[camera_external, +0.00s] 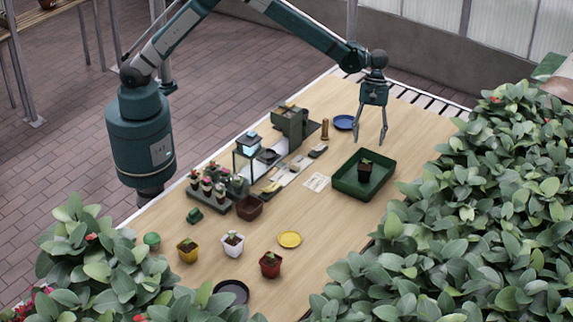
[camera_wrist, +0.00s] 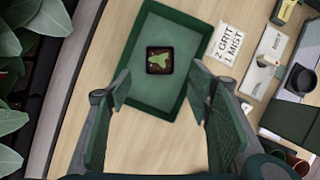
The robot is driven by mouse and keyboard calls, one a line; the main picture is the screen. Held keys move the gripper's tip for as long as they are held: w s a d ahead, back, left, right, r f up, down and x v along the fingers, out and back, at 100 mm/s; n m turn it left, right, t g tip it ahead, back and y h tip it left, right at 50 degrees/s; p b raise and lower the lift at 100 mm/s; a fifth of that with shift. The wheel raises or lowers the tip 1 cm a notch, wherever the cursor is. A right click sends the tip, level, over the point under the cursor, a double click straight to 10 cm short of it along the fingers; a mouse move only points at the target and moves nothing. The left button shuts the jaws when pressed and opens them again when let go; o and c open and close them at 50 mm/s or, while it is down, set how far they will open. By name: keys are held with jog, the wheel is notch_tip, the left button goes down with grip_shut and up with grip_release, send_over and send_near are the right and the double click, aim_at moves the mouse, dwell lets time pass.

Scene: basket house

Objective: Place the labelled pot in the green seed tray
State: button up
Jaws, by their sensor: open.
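A small dark square pot (camera_external: 365,171) with a green seedling stands upright inside the green seed tray (camera_external: 345,189), towards its far side in the external view. In the wrist view the pot (camera_wrist: 149,69) sits on the floor of the tray (camera_wrist: 179,22), apart from the walls I can see. No label can be made out on it. My gripper (camera_external: 370,139) is open and empty, pointing down above the far side of the tray. In the wrist view my gripper (camera_wrist: 160,84) has its fingers spread, with nothing between them.
A yellow pot (camera_external: 187,254), a white pot (camera_external: 232,248) and a red pot (camera_external: 270,268) stand at the table's near end. A printed card (camera_external: 317,182) lies left of the tray. A blue saucer (camera_external: 344,122) lies behind it. Dense foliage (camera_external: 480,200) borders the right.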

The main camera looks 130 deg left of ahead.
jog(key=s+d+r+m+t+y, duration=0.1)
jog(key=s+d+r+m, duration=0.4)
jog(key=s+d+r, duration=0.5)
jog(key=s+d+r+m+t+y, duration=0.15)
jog(key=s+d+r+m, duration=0.5)
jog(key=d+r, duration=0.65)
jog(key=s+d+r+m, duration=0.15)
jog(key=s+d, duration=0.25)
jog(key=s, duration=0.4)
jog(key=s+d+r+m, duration=0.15)
jog(key=s+d, duration=0.25)
jog(key=s, duration=0.4)
jog(key=s+d+f+m+t, duration=0.1)
jog(key=s+m, duration=0.3)
jog(key=s, duration=0.4)
jog(key=s+d+f+m+t+y, duration=0.1)
jog(key=s+d+f+m, duration=0.3)
jog(key=s, duration=0.4)
jog(key=shift+t, duration=0.55)
jog(key=shift+d+f+y, duration=0.1)
jog(key=shift+f+y, duration=0.1)
jog(key=shift+y, duration=0.05)
